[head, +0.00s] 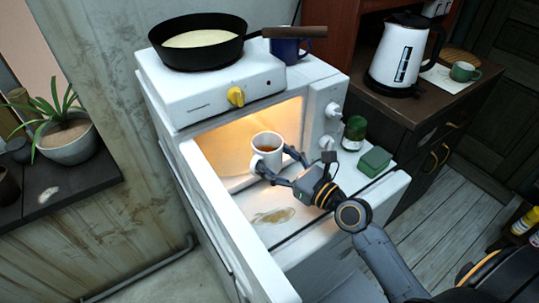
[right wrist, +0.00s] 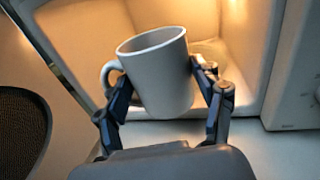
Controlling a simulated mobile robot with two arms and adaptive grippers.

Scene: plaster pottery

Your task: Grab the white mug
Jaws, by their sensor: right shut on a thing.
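My left gripper is not in view.
The open microwave door (head: 222,225) stands to the left of the mug. A hot plate (head: 205,98) with a black pan (head: 198,43) and a blue mug (head: 288,51) are on top. A green jar (head: 354,133) and green box (head: 375,161) are right of the gripper. A stain (head: 272,216) marks the front surface.

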